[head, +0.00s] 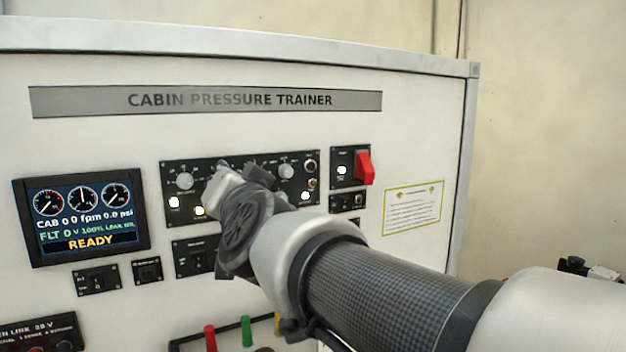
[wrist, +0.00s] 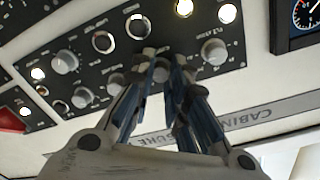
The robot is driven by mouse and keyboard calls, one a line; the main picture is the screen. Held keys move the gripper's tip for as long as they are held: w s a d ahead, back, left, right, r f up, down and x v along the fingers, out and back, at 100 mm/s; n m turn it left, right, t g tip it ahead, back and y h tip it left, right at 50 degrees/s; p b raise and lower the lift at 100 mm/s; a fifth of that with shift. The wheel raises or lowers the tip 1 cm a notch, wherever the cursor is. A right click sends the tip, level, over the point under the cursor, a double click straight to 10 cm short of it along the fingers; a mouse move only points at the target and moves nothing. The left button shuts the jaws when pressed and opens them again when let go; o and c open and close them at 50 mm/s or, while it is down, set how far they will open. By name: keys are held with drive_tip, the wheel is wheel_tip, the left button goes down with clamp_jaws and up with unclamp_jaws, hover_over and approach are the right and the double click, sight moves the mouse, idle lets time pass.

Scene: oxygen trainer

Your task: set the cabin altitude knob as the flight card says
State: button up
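The black knob panel (head: 240,168) carries several round grey knobs, small lamps and ringed buttons. A left knob (head: 185,181) and a right knob (head: 286,171) show in the head view; my gripper hides the panel's middle. Which knob is cabin altitude cannot be read. In the wrist view, my gripper (wrist: 164,58) reaches the panel with its fingertips close together, a narrow gap between them. A grey knob (wrist: 160,73) shows partly in that gap; contact cannot be told. Another knob (wrist: 213,51) stands just right of the fingers. No readable flight card shows.
A screen (head: 82,215) at left reads READY. A red switch (head: 364,167) is right of the knob panel. A yellow-edged placard (head: 413,208) is too small to read. Small switch panels and coloured handles (head: 246,331) sit below.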

drive_tip(key=o, duration=0.5)
drive_tip(key=v, duration=1.2)
drive_tip(key=shift+d, duration=0.1)
